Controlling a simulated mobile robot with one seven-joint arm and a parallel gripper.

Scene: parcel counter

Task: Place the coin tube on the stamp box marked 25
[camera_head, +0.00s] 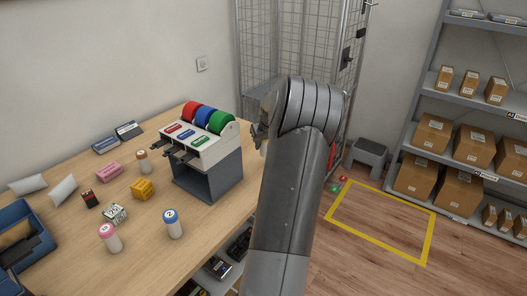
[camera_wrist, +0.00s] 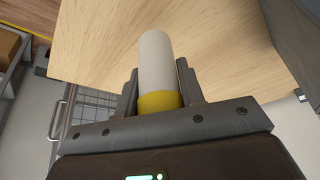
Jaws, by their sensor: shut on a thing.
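My gripper (camera_wrist: 160,84) is shut on a white coin tube (camera_wrist: 157,60) with a yellow end, above the wooden counter in the wrist view. In the head view my arm hides most of the gripper at the counter's right end. Small boxes stand on the counter: a pink one (camera_head: 109,172), a yellow one (camera_head: 142,189), a red and black one (camera_head: 90,199), and a white and green one (camera_head: 115,213). Their marks are too small to read, so I cannot tell which is marked 25.
Other tubes with pink (camera_head: 109,238), blue (camera_head: 172,224) and orange (camera_head: 142,160) tops stand among the boxes. A dispenser with red, green and blue rolls (camera_head: 210,155) stands right of them. White pouches (camera_head: 62,190) and a blue bin (camera_head: 38,246) are at left.

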